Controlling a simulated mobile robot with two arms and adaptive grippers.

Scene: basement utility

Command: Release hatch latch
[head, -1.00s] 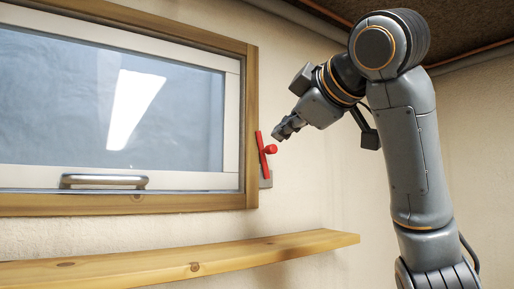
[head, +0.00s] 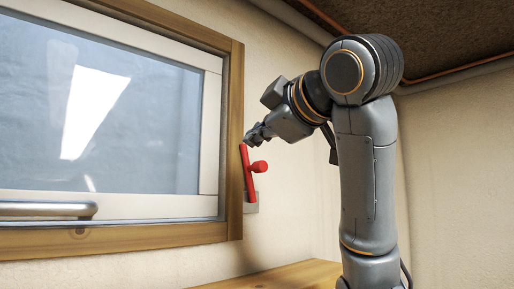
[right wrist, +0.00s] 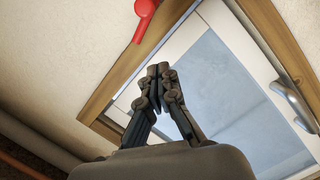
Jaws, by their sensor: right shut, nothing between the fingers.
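The red latch (head: 248,182) is mounted on a small grey plate (head: 251,208) at the right edge of the hatch's wooden frame (head: 236,130). Its bar is near upright, top leaning slightly left, with a round knob on its right side. The hatch pane (head: 120,110) sits closed in its white frame. My right gripper (head: 250,140) is shut and empty, at the bar's upper end in the head view; contact cannot be told. In the right wrist view, the shut fingertips (right wrist: 158,69) show apart from the red latch (right wrist: 144,14) at the top edge. My left gripper is out of view.
A metal handle (head: 45,210) runs along the hatch's lower edge and shows in the right wrist view (right wrist: 290,100). A wooden shelf (head: 285,275) juts out below the latch. A pipe (head: 470,77) runs along the ceiling edge. The wall right of the latch is bare.

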